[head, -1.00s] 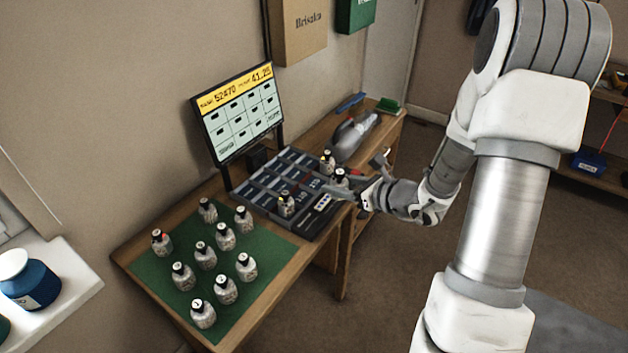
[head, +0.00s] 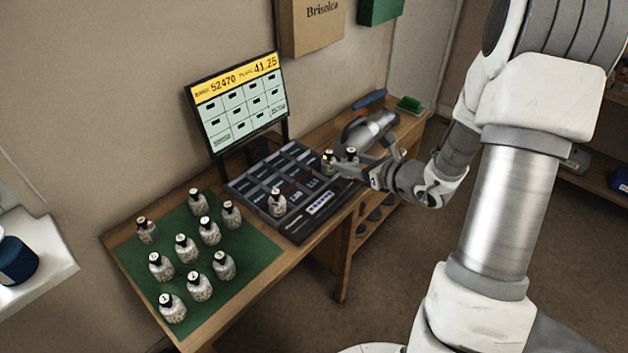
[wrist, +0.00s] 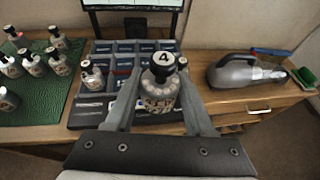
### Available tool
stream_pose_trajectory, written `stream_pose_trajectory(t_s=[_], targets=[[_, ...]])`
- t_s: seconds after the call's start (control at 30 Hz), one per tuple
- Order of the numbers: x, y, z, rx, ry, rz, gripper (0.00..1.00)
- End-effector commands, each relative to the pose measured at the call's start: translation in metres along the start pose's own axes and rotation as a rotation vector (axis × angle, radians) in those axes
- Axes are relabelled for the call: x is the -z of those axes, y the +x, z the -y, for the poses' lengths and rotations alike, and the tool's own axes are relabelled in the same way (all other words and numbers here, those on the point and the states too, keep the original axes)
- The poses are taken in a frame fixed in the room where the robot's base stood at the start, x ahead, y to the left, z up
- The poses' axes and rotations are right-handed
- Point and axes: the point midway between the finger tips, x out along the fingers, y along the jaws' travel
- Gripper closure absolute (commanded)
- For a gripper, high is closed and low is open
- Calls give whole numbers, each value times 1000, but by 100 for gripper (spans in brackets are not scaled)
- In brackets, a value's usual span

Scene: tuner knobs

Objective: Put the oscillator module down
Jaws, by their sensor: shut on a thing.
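The oscillator module looks like a pale speckled bottle with a black cap marked 4 (wrist: 160,88). My gripper (wrist: 160,105) is shut on it, one finger on each side, and it looks upright. In the head view my gripper (head: 342,168) reaches in from the right and the held module (head: 328,159) is over the right part of the dark compartment rack (head: 292,226). The wrist view also shows the rack (wrist: 88,118) behind and below it. The module's base is partly hidden, so I cannot tell whether it touches the rack.
A similar bottle (head: 351,154) is just right of the held one; another (head: 277,203) stands at the rack's left. Several more stand on the green mat (head: 243,268). A grey hand vacuum (head: 376,127) lies to the right. A display (head: 240,105) stands behind the rack.

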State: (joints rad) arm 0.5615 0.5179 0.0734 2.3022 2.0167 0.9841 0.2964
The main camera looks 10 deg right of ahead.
Motion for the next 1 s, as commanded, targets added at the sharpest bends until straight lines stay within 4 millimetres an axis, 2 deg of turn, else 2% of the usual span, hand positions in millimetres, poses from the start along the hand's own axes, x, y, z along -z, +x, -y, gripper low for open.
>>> stream_pose_trajectory(t_s=[0.17,0.27,0.37,0.7,0.83,1.0], targets=[[-1,0,2,8,3,1,100],[1,6,2,7,4,1,100],[5,24,-2,4,5,1,100],[18,110,-15,6,4,1,100],[20,127,-18,7,5,1,100],[25,135,-18,9,5,1,100]])
